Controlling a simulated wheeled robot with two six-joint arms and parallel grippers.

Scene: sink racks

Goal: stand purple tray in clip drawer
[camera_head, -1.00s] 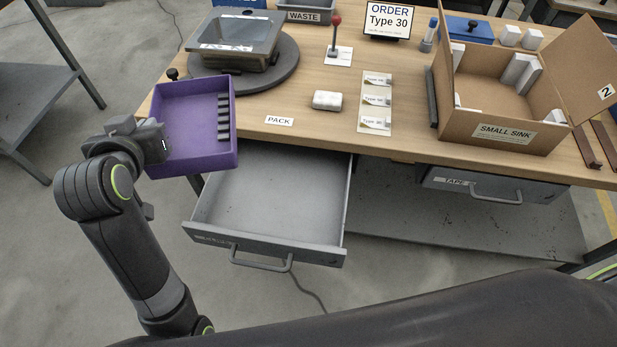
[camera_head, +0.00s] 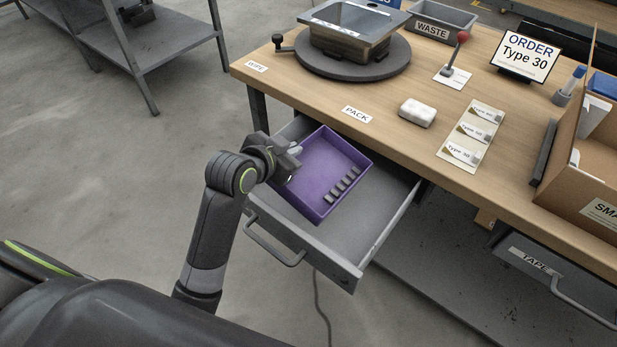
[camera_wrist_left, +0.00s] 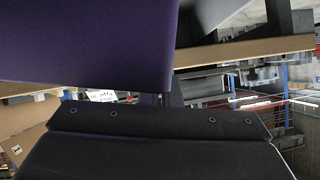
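The purple tray (camera_head: 318,160) is an open shallow box with several dark grey clips (camera_head: 343,185) in a row along one side. In the head view it is over the open grey clip drawer (camera_head: 345,250), roughly level; I cannot tell whether it touches the drawer floor. My left gripper (camera_head: 290,160) is at the tray's left wall and appears shut on it; its fingertips are partly hidden. In the left wrist view the tray's purple wall (camera_wrist_left: 90,40) fills the upper left, close to the gripper. My right gripper is not in view.
The workbench (camera_head: 400,130) is behind the drawer. On it are a sink on a dark turntable (camera_head: 355,68), a white block (camera_head: 417,112), label cards (camera_head: 472,135) and a cardboard box (camera_head: 580,185).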

